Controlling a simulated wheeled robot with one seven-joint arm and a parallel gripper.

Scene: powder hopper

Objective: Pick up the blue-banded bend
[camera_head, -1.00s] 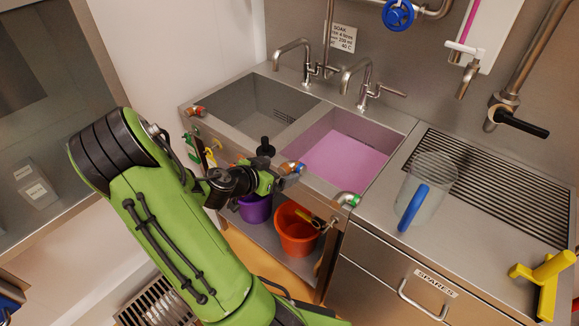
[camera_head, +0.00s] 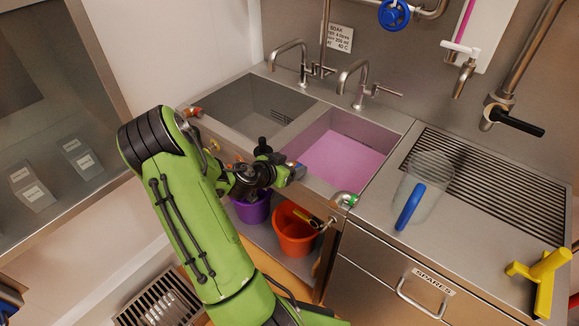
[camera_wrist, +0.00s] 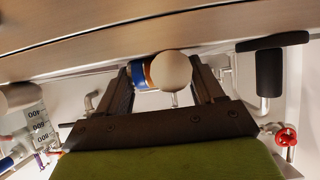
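The blue-banded bend (camera_head: 294,165) is at the front rim of the pink-filled sink, largely hidden by my gripper (camera_head: 285,174) in the head view. In the wrist view the bend (camera_wrist: 170,71) shows a pale round end with a blue and orange band at its left. My gripper's two dark fingers (camera_wrist: 162,80) stand apart, one on each side of the bend. The gaps beside it are narrow, and I cannot tell whether either finger touches it.
A green-banded bend (camera_head: 345,199) lies on the front rim to the right, and an orange-ended bend (camera_head: 192,112) at the far left. A jug with a blue handle (camera_head: 408,206) stands on the drainer. Purple (camera_head: 250,208) and orange (camera_head: 295,230) buckets sit below.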

